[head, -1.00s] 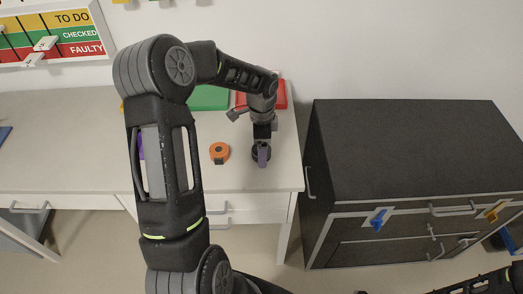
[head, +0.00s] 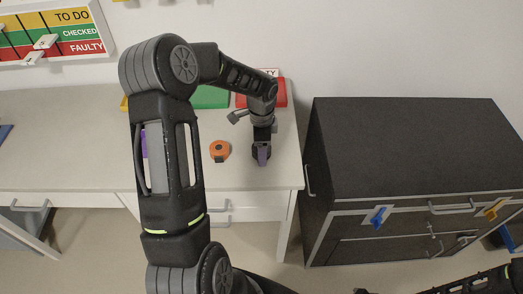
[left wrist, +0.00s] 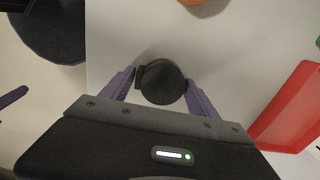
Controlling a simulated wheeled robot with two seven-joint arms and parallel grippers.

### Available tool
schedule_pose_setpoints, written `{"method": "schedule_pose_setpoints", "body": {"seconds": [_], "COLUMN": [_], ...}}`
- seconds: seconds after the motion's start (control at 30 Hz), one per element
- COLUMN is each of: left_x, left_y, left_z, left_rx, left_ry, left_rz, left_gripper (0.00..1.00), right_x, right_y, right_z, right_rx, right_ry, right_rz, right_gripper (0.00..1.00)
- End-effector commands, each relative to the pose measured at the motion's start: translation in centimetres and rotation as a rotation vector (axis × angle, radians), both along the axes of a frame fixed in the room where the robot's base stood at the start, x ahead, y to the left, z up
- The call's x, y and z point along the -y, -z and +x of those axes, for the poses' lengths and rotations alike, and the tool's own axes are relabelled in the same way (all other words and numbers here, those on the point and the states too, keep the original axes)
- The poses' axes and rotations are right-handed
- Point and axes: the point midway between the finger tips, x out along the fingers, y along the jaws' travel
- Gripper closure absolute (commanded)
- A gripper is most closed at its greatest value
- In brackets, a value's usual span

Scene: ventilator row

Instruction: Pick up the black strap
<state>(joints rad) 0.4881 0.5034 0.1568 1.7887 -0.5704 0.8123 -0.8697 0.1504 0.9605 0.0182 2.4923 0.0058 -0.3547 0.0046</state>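The black strap (left wrist: 162,82) is a small dark round roll on the white bench, between the two purple fingers of my left gripper (left wrist: 160,80) in the left wrist view. The fingers are spread on either side of it, their tips close to its edges; whether they touch it I cannot tell. In the head view my left gripper (head: 261,156) points down at the bench near its right end and hides most of the strap. Part of my right arm shows at the lower right; its gripper is out of view.
An orange roll (head: 220,150) lies just left of my left gripper. A red tray (head: 281,94) and a green tray (head: 209,97) sit behind, at the wall. The bench (head: 70,140) ends just right of the gripper. A dark cabinet (head: 410,150) stands beyond a gap.

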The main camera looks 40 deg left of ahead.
Motion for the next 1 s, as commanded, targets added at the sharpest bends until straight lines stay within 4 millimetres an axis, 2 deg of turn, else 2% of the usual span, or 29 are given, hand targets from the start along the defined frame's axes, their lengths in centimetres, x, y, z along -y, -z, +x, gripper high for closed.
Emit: {"method": "schedule_pose_setpoints", "body": {"seconds": [0.07, 0.6, 0.87, 1.0], "left_x": [0.0, 0.0, 0.0, -0.1], "left_y": [0.0, 0.0, -0.2, -1.4], "left_z": [0.0, 0.0, 0.0, 0.1], "left_rx": [0.000, 0.001, 0.001, 0.002], "left_ry": [0.000, 0.000, 0.000, 0.000], "left_rz": [0.000, 0.001, 0.001, 0.002], "left_gripper": [0.38, 0.81, 0.81, 0.81], "right_x": [0.0, 0.0, 0.0, 0.0], "right_y": [0.0, 0.0, 0.0, 0.3], "right_z": [0.0, 0.0, 0.0, 0.0], "right_rx": [0.000, 0.000, 0.000, 0.001], "right_ry": [0.000, 0.000, 0.000, 0.000], "right_rz": [0.000, 0.000, 0.000, 0.001], "right_gripper": [0.64, 0.64, 0.64, 0.64]}}
